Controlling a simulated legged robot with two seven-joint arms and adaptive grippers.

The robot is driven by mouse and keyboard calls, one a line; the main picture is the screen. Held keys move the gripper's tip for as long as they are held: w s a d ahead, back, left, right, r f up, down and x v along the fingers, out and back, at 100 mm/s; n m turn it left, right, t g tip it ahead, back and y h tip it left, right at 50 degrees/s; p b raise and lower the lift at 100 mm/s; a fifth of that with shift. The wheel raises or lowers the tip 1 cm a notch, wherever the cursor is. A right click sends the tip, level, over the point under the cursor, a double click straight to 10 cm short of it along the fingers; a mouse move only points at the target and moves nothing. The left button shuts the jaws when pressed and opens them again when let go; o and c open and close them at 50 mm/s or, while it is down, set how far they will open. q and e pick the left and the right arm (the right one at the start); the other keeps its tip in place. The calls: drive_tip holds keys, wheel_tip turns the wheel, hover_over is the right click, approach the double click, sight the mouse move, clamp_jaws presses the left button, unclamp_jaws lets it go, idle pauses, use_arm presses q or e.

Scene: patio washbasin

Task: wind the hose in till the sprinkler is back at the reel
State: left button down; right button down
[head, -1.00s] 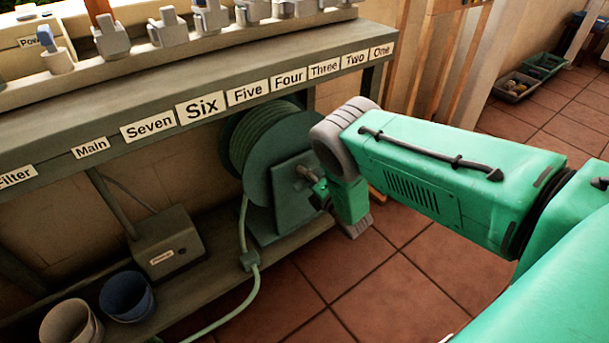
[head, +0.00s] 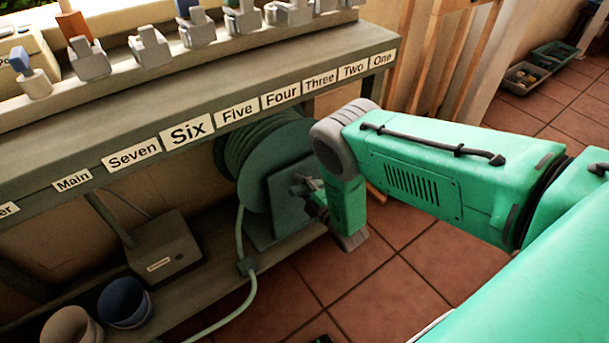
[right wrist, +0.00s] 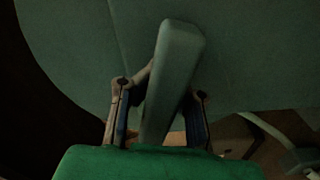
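The hose reel (head: 246,158) stands under the bench with pale green hose wound on its drum. The hose (head: 241,298) runs down through a small guide (head: 246,266) and out at the bottom edge. My right gripper (head: 312,196) is at the crank on the reel's front side. In the right wrist view, the crank arm (right wrist: 174,75) lies between the two fingers of the gripper (right wrist: 162,110), which sit on either side of it. The grip is too hidden to tell if they press on a handle. I do not recognise the sprinkler. My left gripper is out of view.
The labelled bench (head: 225,110) with several taps overhangs the reel. A small dark thing (head: 322,339) is cut off at the bottom. Tiled floor lies right of the reel.

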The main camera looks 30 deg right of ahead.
drive_tip(key=shift+s+f+m+p, duration=0.1)
drive_tip(key=shift+s+m+p, duration=0.05)
drive_tip(key=shift+m, duration=2.2)
drive_tip(key=shift+s+f+m+p, duration=0.1)
drive_tip(key=shift+m+p, duration=0.1)
drive_tip(key=shift+m, duration=2.2)
drive_tip(key=shift+s+f+m+p, duration=0.1)
drive_tip(key=shift+s+m+p, duration=0.05)
drive_tip(key=shift+m, duration=2.5)
drive_tip(key=c, duration=1.4)
unclamp_jaws()
drive_tip(key=shift+w+d+r, duration=0.1)
drive_tip(key=s, duration=1.2)
drive_tip(key=shift+d, duration=0.45)
